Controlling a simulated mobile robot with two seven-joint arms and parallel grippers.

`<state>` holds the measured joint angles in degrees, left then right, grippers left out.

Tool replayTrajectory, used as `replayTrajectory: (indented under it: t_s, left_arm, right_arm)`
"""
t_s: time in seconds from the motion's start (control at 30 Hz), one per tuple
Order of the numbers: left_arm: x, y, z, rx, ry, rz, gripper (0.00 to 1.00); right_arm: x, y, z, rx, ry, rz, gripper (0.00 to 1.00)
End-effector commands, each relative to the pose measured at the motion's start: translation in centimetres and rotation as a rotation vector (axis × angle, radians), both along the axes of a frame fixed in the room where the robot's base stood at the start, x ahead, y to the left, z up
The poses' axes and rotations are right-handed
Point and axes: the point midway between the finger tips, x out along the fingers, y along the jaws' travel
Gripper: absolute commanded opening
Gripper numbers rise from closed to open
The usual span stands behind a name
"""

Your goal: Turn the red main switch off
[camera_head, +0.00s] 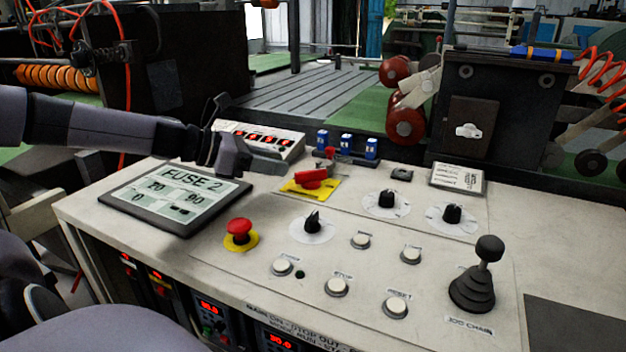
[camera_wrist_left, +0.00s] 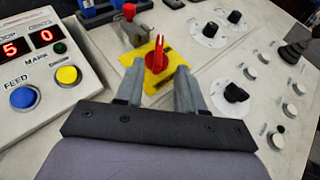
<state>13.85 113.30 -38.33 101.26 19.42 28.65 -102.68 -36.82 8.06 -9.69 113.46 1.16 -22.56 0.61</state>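The red main switch (camera_head: 312,178) sits on a yellow plate (camera_head: 325,192) on the sloping control desk. Its red handle lies roughly left to right in the head view. In the left wrist view the switch (camera_wrist_left: 157,56) is straight ahead, its handle running up the picture. My left gripper (camera_head: 270,166) is just left of the switch, over the desk. In the left wrist view its two fingers (camera_wrist_left: 159,76) are apart with nothing between them but the yellow plate behind; the handle is just beyond the fingertips. I cannot tell whether they touch it. My right gripper is not in view.
A red emergency button (camera_head: 239,228), black knobs (camera_head: 312,221), white push buttons and a joystick (camera_head: 480,270) crowd the desk. A "FUSE 2" screen (camera_head: 175,196) lies left. A counter box (camera_head: 262,138) and blue blocks (camera_head: 346,143) stand behind the switch.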

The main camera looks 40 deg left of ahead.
Motion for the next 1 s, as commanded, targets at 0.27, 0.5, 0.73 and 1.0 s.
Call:
replayTrajectory:
  t_s: [0.27, 0.5, 0.73, 1.0]
  left_arm:
    - [0.7, -0.4, -0.7, -0.001, 0.001, -0.003, 0.38]
    - [2.2, -1.2, -1.6, -0.001, 0.003, 0.0, 0.38]
    - [3.5, -1.8, -2.2, 0.0, 0.003, -0.001, 0.38]
    - [4.9, -2.5, -2.8, 0.002, 0.002, 0.001, 0.38]
  right_arm:
    - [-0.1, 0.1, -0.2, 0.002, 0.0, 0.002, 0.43]
    - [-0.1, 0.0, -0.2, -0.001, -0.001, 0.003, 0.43]
    - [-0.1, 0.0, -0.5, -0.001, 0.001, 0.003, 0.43]
    - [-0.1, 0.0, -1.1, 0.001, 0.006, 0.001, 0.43]
